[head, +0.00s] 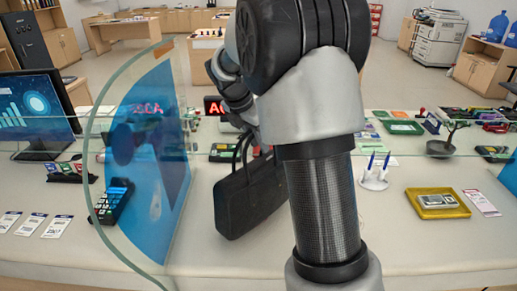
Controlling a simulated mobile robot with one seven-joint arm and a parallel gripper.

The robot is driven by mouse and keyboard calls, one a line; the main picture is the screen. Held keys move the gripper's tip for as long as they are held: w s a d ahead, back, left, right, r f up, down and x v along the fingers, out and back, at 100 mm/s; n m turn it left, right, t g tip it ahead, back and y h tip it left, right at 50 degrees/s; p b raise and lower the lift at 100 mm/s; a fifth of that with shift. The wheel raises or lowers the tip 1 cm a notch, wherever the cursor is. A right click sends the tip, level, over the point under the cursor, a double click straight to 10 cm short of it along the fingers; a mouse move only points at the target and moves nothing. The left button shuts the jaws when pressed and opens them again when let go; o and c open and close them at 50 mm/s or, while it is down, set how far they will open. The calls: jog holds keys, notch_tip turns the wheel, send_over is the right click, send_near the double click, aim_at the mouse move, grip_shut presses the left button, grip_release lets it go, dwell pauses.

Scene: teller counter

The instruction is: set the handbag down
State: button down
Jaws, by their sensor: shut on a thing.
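The black handbag (245,200) shows in the head view just left of my arm. It hangs slightly tilted over the light counter (410,245), with its handles upward. My gripper (252,148) is at the top of the handles and is shut on them. The fingertips are mostly hidden behind my wrist and arm. The bag's right end is hidden by my arm. I cannot tell whether its lower edge touches the counter.
A curved glass screen (107,150) stands close on the left. A black card terminal (112,200) is behind it. To the right are a pen stand (374,178) and a yellow tray (437,213). The counter's front right is clear.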

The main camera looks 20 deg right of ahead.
jog(key=shift+w+f, duration=0.1)
jog(key=shift+f, duration=0.85)
jog(key=c, duration=1.4)
grip_release()
jog(key=shift+f, duration=0.2)
jog(key=shift+c, duration=0.2)
jog(key=shift+r, duration=0.1)
